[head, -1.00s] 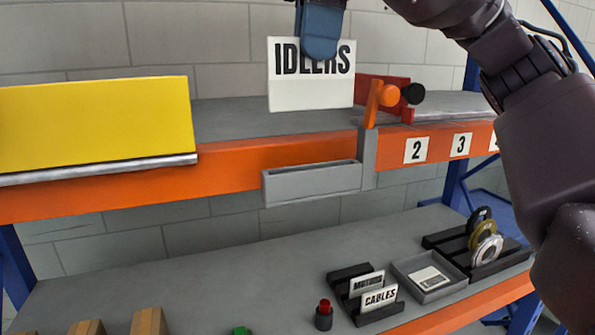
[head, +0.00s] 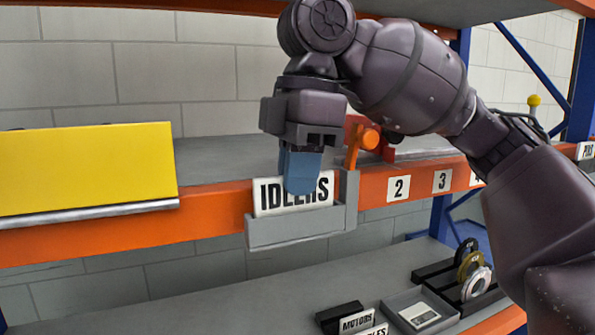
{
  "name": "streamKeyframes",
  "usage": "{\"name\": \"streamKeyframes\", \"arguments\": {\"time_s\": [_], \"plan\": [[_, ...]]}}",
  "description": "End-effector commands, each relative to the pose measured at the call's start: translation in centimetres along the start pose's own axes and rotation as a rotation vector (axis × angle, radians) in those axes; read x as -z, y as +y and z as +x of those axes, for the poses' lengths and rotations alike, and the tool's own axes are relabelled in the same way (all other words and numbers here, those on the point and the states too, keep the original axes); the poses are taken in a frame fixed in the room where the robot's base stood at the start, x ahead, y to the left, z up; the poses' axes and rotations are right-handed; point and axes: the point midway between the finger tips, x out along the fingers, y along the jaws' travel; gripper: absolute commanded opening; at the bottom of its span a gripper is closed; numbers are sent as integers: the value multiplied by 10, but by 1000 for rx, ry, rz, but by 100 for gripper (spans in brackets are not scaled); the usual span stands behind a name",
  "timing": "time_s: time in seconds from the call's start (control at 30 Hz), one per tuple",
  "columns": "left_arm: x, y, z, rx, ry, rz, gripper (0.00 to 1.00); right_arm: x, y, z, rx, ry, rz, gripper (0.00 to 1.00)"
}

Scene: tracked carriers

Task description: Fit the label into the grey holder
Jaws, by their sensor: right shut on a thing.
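The white label (head: 268,198) reads IDLERS in black. It stands upright with its lower part down in the grey holder (head: 292,231), whose front wall hides the label's bottom edge. The holder is fixed to the front of the orange shelf beam. My right gripper (head: 302,183) comes from above and is shut on the label's upper middle, its blue fingertip covering part of the lettering. My left gripper is out of view.
A yellow panel (head: 85,168) stands left on the shelf beam. Number plates (head: 398,188) follow on the beam. Below are a label rack (head: 340,312), a grey tray (head: 408,300) and a rack with rings (head: 470,278).

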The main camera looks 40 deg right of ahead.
Motion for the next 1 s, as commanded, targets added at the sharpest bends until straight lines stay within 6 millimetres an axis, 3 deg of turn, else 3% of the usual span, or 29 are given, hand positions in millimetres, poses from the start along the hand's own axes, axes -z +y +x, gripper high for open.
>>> {"name": "streamKeyframes", "arguments": {"time_s": [0.3, 0.33, 0.5, 0.83, 1.0], "plan": [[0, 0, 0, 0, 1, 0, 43, 0, 0, 2, 1, 0, -1, 0], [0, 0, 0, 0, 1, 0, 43, 0, 0, 3, 1, 0, -1, 9], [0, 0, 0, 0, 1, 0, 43, 0, 0, 2, 0, 0, -1, 33], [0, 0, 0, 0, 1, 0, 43, 0, 0, 0, -1, 1, -1, 33], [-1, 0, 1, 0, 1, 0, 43, 1, 0, -19, -2, 3, -1, 33]]}}
